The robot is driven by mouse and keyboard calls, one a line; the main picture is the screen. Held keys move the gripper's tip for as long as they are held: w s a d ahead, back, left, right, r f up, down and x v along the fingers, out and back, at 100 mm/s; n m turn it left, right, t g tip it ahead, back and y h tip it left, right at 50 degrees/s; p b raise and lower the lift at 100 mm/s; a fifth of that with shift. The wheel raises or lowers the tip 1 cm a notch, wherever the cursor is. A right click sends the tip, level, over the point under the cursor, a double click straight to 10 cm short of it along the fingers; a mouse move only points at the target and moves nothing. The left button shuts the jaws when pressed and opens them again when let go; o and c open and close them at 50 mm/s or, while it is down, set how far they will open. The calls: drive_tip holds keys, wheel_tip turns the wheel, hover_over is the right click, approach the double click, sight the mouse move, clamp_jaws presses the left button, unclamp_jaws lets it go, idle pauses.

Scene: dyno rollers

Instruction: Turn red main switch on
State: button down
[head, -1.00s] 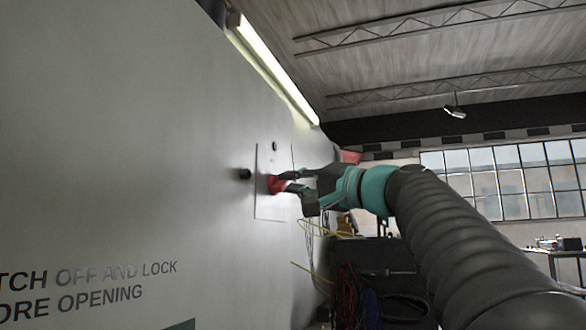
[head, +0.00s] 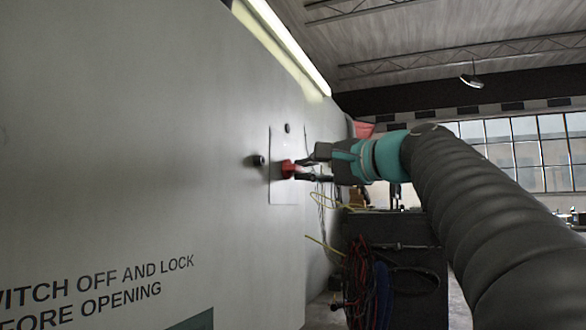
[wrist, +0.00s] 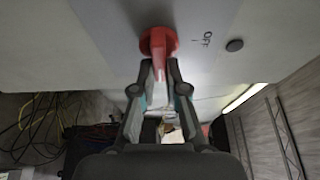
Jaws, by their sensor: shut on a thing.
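The red main switch (head: 287,168) sits on a light plate (head: 289,192) on the grey cabinet wall. It also shows in the wrist view (wrist: 158,44), as a round red base with a handle bar pointing down between my fingers. My gripper (head: 306,169) reaches it from the right, its fingers on either side of the handle. In the wrist view my gripper (wrist: 158,72) is shut on the handle. The word OFF (wrist: 207,39) is printed on the plate to the right of the switch. The handle's far side is hidden.
A dark knob (head: 258,160) sticks out of the wall left of the plate, and a small dark button (head: 287,128) is above the switch. A dark cart (head: 405,255) with hanging cables stands below my arm. A lit tube (head: 285,45) runs along the wall top.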

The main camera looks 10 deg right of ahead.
idle(0.3)
drive_tip(key=c, duration=1.2)
unclamp_jaws()
drive_tip(key=v, duration=1.2)
